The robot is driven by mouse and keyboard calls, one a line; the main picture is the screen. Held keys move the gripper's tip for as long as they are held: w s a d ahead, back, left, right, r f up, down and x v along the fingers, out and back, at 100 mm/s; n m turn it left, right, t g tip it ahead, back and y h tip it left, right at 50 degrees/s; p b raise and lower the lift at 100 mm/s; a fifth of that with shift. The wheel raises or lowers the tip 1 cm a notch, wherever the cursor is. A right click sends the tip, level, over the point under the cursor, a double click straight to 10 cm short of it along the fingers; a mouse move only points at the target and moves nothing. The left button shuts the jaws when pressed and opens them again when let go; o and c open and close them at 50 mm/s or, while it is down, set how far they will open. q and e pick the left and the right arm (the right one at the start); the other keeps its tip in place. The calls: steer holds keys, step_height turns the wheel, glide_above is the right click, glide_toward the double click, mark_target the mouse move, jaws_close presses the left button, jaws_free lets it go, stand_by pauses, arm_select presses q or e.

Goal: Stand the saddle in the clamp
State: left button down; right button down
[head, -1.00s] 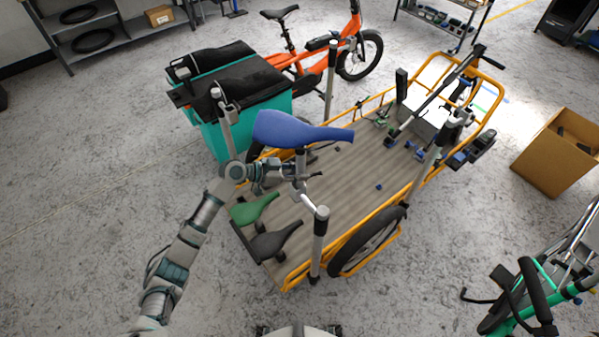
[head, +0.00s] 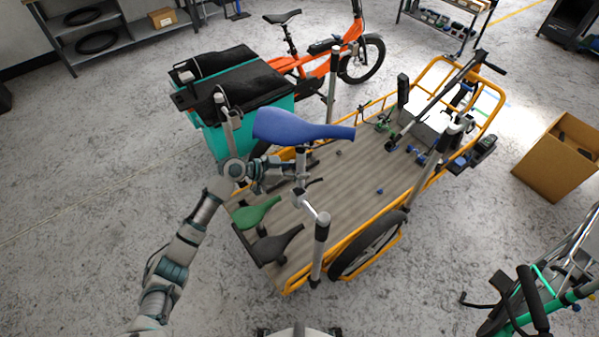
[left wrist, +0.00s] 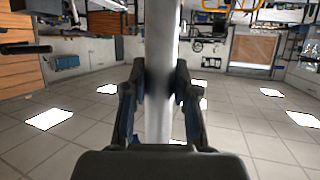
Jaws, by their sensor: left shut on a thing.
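A blue saddle (head: 300,127) on a silver post stands about upright above the cargo bike's deck. My left gripper (head: 298,172) is shut on that post, below the saddle. In the left wrist view, the silver post (left wrist: 160,75) runs upright between the two dark fingers (left wrist: 158,105). Below the gripper, a short silver arm with what looks like the clamp (head: 309,206) reaches from a black-topped upright (head: 320,232). The post's lower end shows close to this arm; I cannot tell whether it is inside the clamp. My right gripper is not in view.
A green saddle (head: 256,212) and a black saddle (head: 277,245) sit at the near end of the wooden deck (head: 345,190). A teal box (head: 215,138) stands behind left. A cardboard box (head: 558,160) stands at right. Small parts lie on the far deck.

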mark_target(297, 155)
arm_select(q)
steer(key=shift+r, duration=0.55)
steer(key=shift+w+a+r+p, duration=0.1)
steer(key=shift+a+r+p, duration=0.05)
steer(key=shift+r+p, duration=0.9)
steer(key=shift+a+r+p, duration=0.1)
steer(key=shift+r+p, duration=0.25)
steer(key=shift+r, duration=0.85)
steer(key=shift+a+r+p, duration=0.1)
steer(key=shift+r+p, duration=0.35)
steer(key=shift+r, duration=0.4)
